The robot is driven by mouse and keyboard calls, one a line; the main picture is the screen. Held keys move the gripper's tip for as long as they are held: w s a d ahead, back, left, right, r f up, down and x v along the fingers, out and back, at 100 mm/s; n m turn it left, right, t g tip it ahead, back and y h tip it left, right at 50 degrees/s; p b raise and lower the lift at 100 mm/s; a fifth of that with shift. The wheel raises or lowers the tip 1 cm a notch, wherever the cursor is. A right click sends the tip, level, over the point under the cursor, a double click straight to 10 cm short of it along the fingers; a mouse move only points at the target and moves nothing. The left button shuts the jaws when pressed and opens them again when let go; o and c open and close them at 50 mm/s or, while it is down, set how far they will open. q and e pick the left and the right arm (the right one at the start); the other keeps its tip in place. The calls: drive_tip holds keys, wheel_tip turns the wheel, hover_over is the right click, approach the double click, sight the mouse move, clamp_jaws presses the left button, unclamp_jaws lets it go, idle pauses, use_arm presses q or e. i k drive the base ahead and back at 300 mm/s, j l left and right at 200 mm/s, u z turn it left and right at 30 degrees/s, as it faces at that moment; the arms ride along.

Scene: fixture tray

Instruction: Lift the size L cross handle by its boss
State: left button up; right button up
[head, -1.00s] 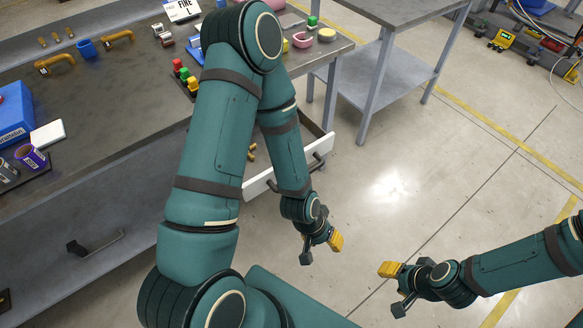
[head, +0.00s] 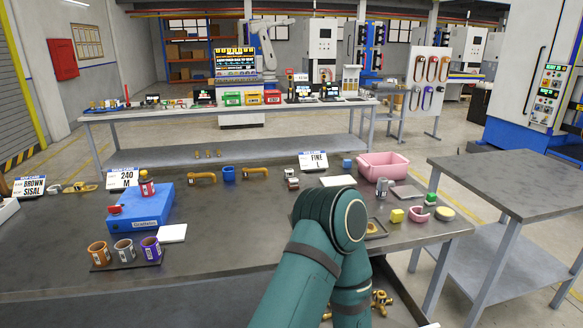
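Several brass pieces lie partly hidden beside my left arm at the table's front; one brass piece with knobbed arms (head: 381,298) looks like a cross handle. I cannot read a size on it, and my arm covers part of this area. Neither gripper shows: my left arm's bent elbow fills the lower middle, and its gripper is out of frame or hidden. My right arm is out of frame. A sign reading FINE L (head: 314,159) stands at the table's back.
A second table (head: 520,185) stands at the right with floor between.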

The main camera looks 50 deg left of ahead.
sight(380, 296)
drive_tip(key=u, duration=1.35)
drive_tip(key=k+l, duration=0.1)
drive_tip(key=l, duration=0.2)
drive_tip(key=k+l+u, duration=0.1)
drive_tip(key=l, duration=0.2)
drive_tip(key=k+l, duration=0.1)
drive_tip(key=l, duration=0.2)
